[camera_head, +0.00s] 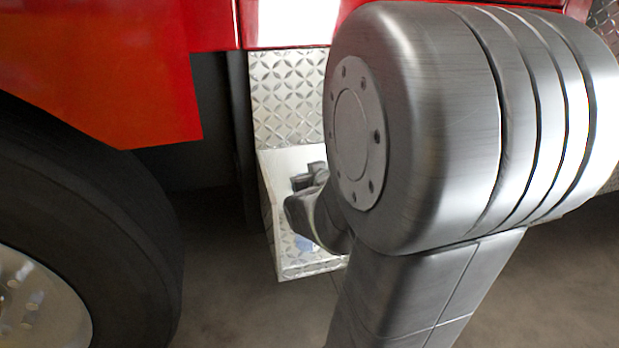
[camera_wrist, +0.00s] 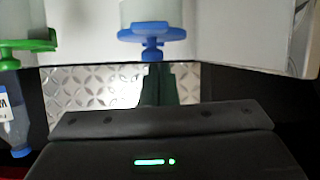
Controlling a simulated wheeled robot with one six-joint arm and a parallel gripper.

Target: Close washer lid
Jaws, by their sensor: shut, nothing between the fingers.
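In the wrist view, a blue cap (camera_wrist: 152,35) with a small knob below it is fixed to a pale translucent container, near the top centre. I take it to be the washer lid, but cannot tell for sure. A green cap (camera_wrist: 25,45) on another pale container is at the upper left. My gripper (camera_wrist: 158,72) is shut and empty, its dark fingers just under the blue cap's knob in the picture; I cannot tell whether they touch.
A bottle with a label and blue base or cap (camera_wrist: 17,115) is at the left in the wrist view. A pale panel (camera_wrist: 255,35) is at the right. The head view shows a diamond-plate step (camera_head: 285,100), red bodywork (camera_head: 90,70) and a black tyre (camera_head: 90,210).

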